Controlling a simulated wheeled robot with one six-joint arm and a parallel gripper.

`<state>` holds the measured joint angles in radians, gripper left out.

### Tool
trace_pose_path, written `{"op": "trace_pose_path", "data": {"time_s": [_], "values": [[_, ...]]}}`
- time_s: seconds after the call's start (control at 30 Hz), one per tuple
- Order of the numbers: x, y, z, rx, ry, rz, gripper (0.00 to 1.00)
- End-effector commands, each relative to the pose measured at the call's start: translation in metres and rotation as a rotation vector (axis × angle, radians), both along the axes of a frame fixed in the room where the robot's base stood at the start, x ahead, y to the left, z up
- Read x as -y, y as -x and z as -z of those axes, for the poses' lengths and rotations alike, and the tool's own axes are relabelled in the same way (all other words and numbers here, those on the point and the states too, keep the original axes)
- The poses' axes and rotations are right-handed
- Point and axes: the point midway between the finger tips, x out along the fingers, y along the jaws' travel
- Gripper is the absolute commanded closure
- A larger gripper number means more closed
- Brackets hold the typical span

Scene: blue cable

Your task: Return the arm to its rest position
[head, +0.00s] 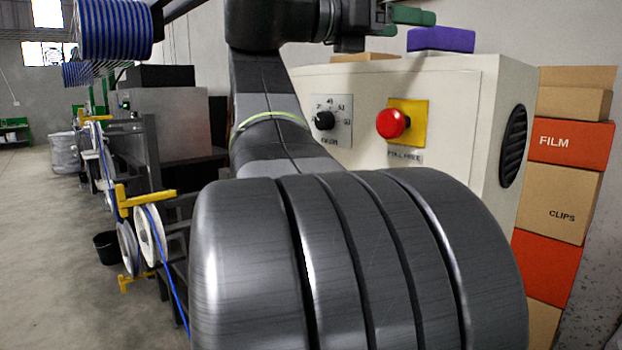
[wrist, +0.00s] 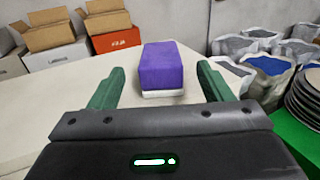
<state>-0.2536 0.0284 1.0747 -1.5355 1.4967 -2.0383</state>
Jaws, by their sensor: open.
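My gripper (head: 412,17) is at the top of the head view, above the cream machine cabinet. In the wrist view its two green fingers (wrist: 159,88) are spread wide with nothing between them. A purple block (wrist: 161,66) on a white base sits on the cream top beyond the fingertips, apart from them. The purple block also shows in the head view (head: 441,39), right of the fingers. My arm crosses the middle of the head view and hides part of the cabinet.
The cream cabinet (head: 460,100) carries a red button (head: 392,123) and a black dial (head: 324,120). Stacked boxes (head: 568,142) stand at right. A blue cable coil (head: 115,30) hangs at upper left. Reels (head: 149,235) stand at left. Filled sacks (wrist: 272,65) show in the wrist view.

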Motion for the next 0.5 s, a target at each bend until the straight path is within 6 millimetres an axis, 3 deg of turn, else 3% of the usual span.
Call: {"op": "trace_pose_path", "data": {"time_s": [0.5], "values": [[0.062, -0.021, -0.001, -0.002, 0.000, 0.004, 0.28]]}}
